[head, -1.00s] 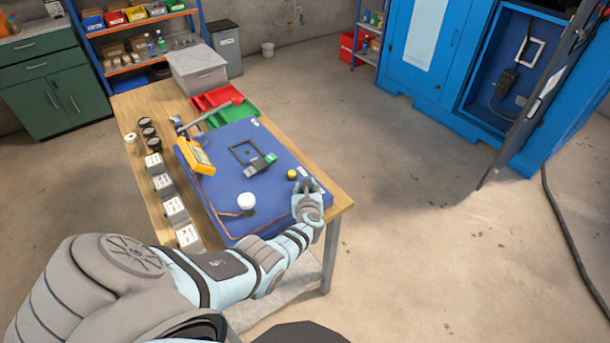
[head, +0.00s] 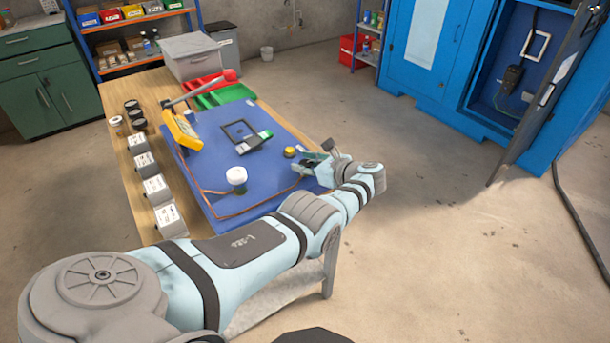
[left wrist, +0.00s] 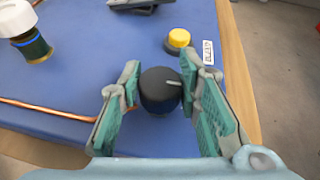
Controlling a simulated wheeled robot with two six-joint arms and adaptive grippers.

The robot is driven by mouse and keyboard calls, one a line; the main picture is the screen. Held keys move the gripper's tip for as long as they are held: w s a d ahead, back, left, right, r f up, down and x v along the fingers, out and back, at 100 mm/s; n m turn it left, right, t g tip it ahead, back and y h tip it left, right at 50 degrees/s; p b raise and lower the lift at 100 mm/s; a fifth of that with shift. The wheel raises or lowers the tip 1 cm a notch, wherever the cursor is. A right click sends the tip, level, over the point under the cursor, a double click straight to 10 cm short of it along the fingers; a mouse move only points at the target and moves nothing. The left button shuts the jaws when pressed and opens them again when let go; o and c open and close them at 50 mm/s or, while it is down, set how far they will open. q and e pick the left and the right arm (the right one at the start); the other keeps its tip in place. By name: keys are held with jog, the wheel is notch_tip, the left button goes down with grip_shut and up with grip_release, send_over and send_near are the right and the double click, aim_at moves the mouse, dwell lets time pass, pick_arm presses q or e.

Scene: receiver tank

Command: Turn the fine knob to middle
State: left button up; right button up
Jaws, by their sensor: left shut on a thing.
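The black knob (left wrist: 160,91) stands on the blue panel (left wrist: 75,75), with a short white pointer line at its upper right side in the left wrist view. I take it as the fine knob; no name on it is readable. My left gripper (left wrist: 160,95) has its two green-padded fingers on either side of the knob and is shut on it. In the head view my left gripper (head: 308,168) is at the panel's right edge and mostly hides the knob. My right gripper is not in view.
A yellow button (left wrist: 179,38) with a white label (left wrist: 208,52) is just beyond the knob. Red and green trays (head: 225,97) lie behind. Floor right of the table is clear.

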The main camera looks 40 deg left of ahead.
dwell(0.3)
pick_arm(q)
jog(key=o, duration=1.2)
jog(key=shift+d, duration=0.15)
jog(key=v, duration=1.2)
jog(key=shift+w, duration=0.15)
